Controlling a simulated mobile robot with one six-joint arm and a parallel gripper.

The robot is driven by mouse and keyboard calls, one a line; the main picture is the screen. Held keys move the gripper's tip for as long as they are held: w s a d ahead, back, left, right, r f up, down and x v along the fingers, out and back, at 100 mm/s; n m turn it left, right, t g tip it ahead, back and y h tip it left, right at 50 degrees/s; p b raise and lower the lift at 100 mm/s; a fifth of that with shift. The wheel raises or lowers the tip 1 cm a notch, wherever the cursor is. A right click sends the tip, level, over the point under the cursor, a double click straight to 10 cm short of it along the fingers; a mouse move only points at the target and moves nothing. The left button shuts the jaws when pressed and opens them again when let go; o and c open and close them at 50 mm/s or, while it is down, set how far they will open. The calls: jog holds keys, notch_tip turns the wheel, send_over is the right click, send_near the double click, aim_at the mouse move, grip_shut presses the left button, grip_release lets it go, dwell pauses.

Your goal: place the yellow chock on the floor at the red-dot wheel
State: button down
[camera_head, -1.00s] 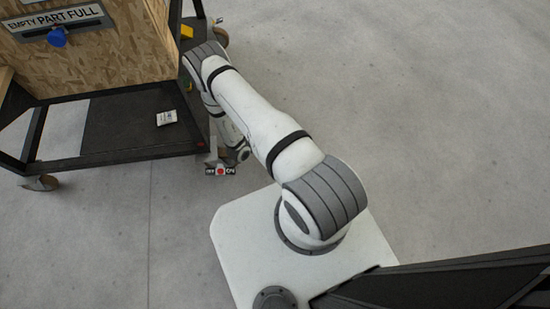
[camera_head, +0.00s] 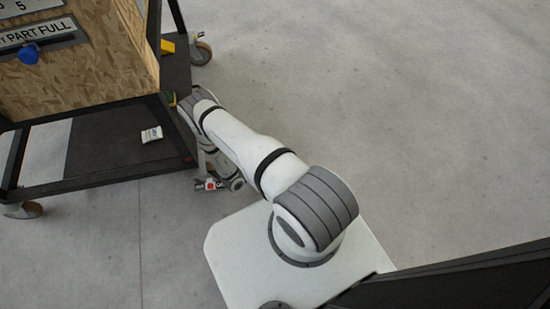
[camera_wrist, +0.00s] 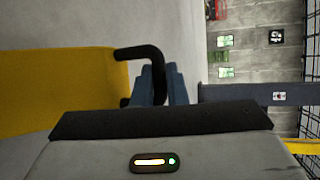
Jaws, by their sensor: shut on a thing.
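In the wrist view a large yellow block, the chock (camera_wrist: 60,88), fills the left side, with a bent black handle (camera_wrist: 140,53). My gripper (camera_wrist: 158,84) has its blue fingers closed on this handle. In the head view my gripper and the held chock are largely hidden behind my arm, close to the cart's near right corner. At that corner hangs a small plate with a red mark (camera_head: 210,185), next to a round grey part (camera_head: 237,183) that may be a wheel or part of my wrist. I cannot tell the chock's height above the floor.
The black cart (camera_head: 120,174) carries a chipboard crate (camera_head: 100,75) and a small white packet (camera_head: 151,134). Other casters show at the back right (camera_head: 200,52) and front left (camera_head: 24,210). Another yellow piece (camera_head: 168,46) is at the cart's far end. The floor to the right is clear.

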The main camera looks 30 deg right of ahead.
jog(key=shift+f, duration=0.9)
jog(key=c, duration=1.5)
grip_release()
jog(key=shift+o, duration=0.2)
jog(key=p+v, duration=0.2)
jog(key=v, duration=1)
jog(key=shift+w, duration=0.1)
jog(key=shift+f, duration=0.1)
